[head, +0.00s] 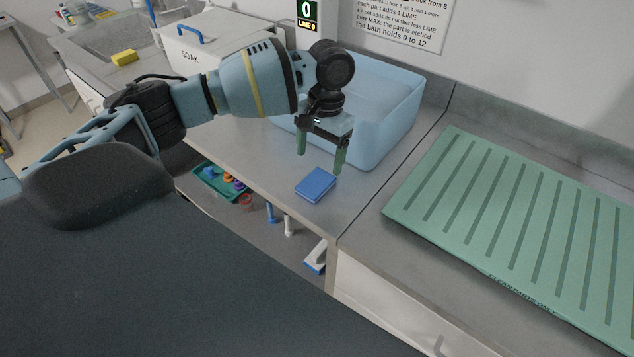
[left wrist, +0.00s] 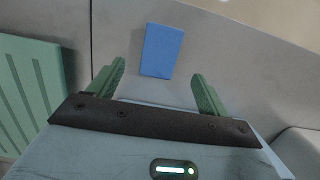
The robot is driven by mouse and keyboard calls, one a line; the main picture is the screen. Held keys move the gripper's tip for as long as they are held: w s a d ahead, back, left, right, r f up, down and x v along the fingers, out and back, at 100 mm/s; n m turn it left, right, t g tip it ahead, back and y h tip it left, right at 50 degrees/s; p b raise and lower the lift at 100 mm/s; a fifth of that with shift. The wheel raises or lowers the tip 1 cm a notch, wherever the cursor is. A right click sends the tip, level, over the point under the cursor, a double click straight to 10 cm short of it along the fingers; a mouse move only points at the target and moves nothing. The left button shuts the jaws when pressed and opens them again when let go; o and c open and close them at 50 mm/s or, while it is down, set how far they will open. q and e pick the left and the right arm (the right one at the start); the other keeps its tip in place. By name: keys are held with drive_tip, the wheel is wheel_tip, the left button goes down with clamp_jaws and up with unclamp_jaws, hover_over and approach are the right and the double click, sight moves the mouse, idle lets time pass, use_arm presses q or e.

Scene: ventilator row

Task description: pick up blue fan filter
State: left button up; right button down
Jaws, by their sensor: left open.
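The blue fan filter (head: 316,185) is a small flat blue block lying on the grey counter near its front edge. It also shows in the left wrist view (left wrist: 162,51), ahead of and between the fingertips. My left gripper (head: 321,164) has green fingers and points down, open and empty, just above and behind the filter in the head view. In the left wrist view the open fingers (left wrist: 158,78) stand either side of the filter's near end, apart from it. My right gripper is not in view.
A translucent blue tub (head: 392,122) stands right behind the gripper. A green ribbed mat (head: 520,225) lies to the right. A box marked SOAK (head: 222,50) is at the back left. A green tray (head: 212,180) of small parts sits below the counter edge.

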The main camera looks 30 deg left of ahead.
sight(316, 182)
use_arm(q)
drive_tip(key=shift+s+f, duration=0.1)
drive_tip(key=shift+f, duration=1)
drive_tip(key=f, duration=0.3)
drive_tip(key=shift+s+f, duration=0.2)
drive_tip(key=shift+s, duration=0.2)
drive_tip(key=shift+f, duration=0.55)
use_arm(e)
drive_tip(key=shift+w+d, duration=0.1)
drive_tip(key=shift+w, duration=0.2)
use_arm(q)
drive_tip(key=shift+f, duration=0.25)
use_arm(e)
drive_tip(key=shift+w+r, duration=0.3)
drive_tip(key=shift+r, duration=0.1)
use_arm(q)
drive_tip(key=shift+s, duration=0.1)
drive_tip(key=c, duration=1.1)
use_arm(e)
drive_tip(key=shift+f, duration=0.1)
use_arm(q)
drive_tip(key=shift+o, duration=0.2)
